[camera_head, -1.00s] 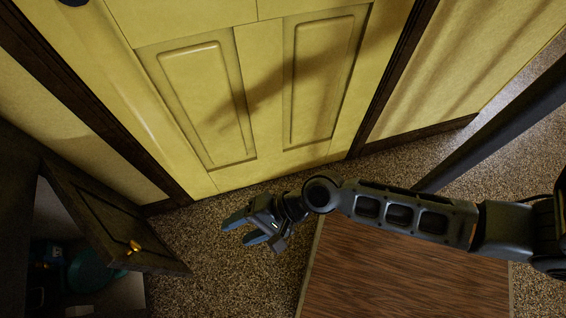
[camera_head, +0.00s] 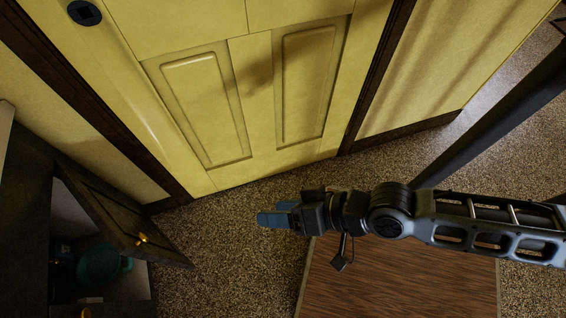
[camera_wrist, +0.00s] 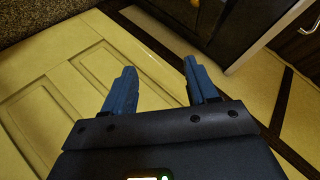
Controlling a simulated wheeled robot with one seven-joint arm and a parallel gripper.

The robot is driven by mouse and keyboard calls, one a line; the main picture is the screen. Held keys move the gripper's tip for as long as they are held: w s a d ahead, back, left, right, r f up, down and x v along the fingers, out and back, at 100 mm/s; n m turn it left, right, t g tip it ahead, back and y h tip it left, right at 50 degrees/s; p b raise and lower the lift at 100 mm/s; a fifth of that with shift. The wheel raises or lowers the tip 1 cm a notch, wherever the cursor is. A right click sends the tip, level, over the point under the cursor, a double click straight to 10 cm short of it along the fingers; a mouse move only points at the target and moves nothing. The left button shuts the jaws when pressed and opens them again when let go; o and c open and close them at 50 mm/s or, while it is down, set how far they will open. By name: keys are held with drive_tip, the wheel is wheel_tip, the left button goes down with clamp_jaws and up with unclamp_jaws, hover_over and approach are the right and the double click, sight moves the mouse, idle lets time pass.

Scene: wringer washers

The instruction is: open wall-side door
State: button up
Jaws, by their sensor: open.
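A yellow panelled door (camera_head: 210,110) stands shut in its dark frame, with a dark round fitting (camera_head: 84,13) at its upper left. At lower left a dark cabinet (camera_head: 28,190) has a door (camera_head: 115,215) standing ajar, with a brass knob (camera_head: 142,239). Which door the task means, I cannot tell. My gripper (camera_head: 265,215) is open and empty above the carpet, right of the cabinet door and apart from it. In the wrist view its blue fingers (camera_wrist: 160,68) are spread, with yellow panels to the left and dark cabinetry (camera_wrist: 250,25) at upper right.
Teal items (camera_head: 104,266) sit inside the cabinet. A brown wood-grain surface (camera_head: 400,285) lies below my arm. Speckled carpet (camera_head: 215,265) is clear between the cabinet and that surface. A yellow wall (camera_head: 430,70) continues right of the door frame.

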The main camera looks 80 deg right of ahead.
drive_tip(key=shift+s+r, duration=0.15)
drive_tip(key=shift+r, duration=0.2)
idle(0.4)
